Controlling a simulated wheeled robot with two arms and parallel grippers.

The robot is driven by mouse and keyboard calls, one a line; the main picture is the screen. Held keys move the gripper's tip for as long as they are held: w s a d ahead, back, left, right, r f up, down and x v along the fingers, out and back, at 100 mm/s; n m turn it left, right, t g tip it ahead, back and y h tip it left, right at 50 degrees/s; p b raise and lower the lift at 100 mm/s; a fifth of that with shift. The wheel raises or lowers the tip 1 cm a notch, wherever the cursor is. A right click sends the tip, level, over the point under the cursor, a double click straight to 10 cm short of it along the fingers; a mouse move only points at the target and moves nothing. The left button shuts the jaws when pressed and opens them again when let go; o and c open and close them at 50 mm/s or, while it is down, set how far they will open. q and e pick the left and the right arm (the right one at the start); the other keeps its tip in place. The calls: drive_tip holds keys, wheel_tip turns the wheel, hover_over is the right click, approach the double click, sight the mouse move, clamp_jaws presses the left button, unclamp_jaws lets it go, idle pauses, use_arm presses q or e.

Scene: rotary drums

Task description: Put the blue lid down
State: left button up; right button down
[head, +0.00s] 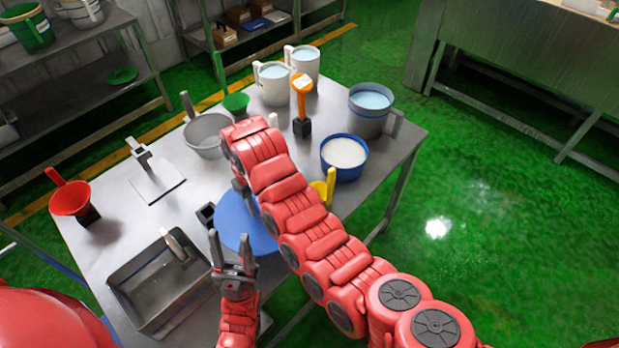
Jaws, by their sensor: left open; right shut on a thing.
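The blue lid (234,222) is a round blue disc near the front of the metal table, right of the metal tray. My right arm covers part of it. My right gripper (241,190) is mostly hidden under the end of its red arm, at the far edge of the lid, and is shut on it. I cannot tell whether the lid touches the table. My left gripper (232,250) is open and empty at the near side of the lid, its two dark fingers pointing away from me.
On the table (112,240) stand a metal tray (132,284), a red funnel (70,199), a grey bowl (205,135), white jugs (272,87), an orange-handled tool (301,95), a blue tub of white material (344,156) and a grey-blue bucket (368,115). The left-middle tabletop is fairly clear.

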sight(260, 217)
wheel_tip(260, 217, down, 6)
drive_tip(key=shift+r+p, duration=0.2)
drive_tip(key=shift+p, duration=1.05)
drive_tip(key=shift+f, duration=0.2)
drive_tip(key=shift+w+f+p, duration=0.1)
drive_tip(key=shift+f+p, duration=0.2)
drive_tip(key=shift+f, duration=1.85)
drive_tip(key=shift+f, duration=0.2)
drive_tip(key=c, duration=0.7)
unclamp_jaws()
drive_tip(key=shift+r, duration=0.1)
